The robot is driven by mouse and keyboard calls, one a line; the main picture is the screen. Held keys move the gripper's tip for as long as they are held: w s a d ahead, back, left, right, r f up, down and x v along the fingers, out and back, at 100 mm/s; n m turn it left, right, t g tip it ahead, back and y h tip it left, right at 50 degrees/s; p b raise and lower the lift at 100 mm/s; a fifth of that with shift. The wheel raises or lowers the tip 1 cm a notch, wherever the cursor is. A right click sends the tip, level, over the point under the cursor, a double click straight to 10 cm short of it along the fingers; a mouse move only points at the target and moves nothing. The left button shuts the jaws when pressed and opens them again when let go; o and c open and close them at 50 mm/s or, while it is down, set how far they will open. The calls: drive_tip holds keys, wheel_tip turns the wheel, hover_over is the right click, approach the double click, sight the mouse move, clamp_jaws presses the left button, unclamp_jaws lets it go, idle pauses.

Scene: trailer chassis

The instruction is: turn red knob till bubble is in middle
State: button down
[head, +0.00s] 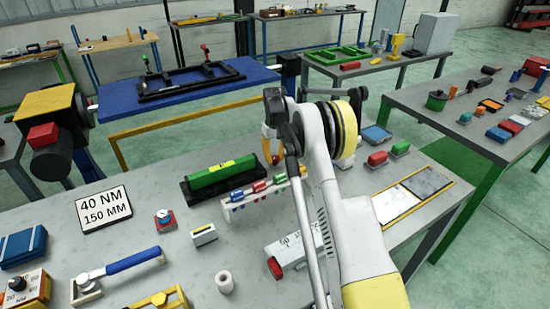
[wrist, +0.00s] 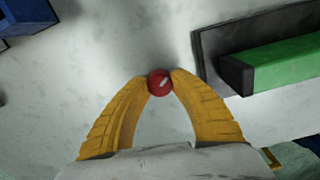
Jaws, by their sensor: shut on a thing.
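The red knob (wrist: 160,83) is small and round, with a pale mark slanting up to the right on its face. My gripper (wrist: 160,77) has its two yellow fingertips closed on the knob's two sides. In the head view my gripper (head: 270,150) is at the right end of the level, partly hidden behind my arm. The green level (head: 217,173) lies on a black base, with a small yellow-green vial (head: 228,165) on top. The bubble is too small to make out. The wrist view shows one end of the green level (wrist: 285,58) to the right of the knob.
A rack of coloured pieces (head: 258,192) stands just in front of the level. A white block with a red end (head: 297,248) lies near my arm. A sign reading "40 NM 150 MM" (head: 104,208) and a blue-handled tool (head: 130,262) are to the left.

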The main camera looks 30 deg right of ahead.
sight(275, 157)
idle(0.5)
drive_tip(key=c, duration=1.1)
unclamp_jaws()
drive_tip(key=shift+o, duration=0.2)
wheel_tip(275, 157, up, 12)
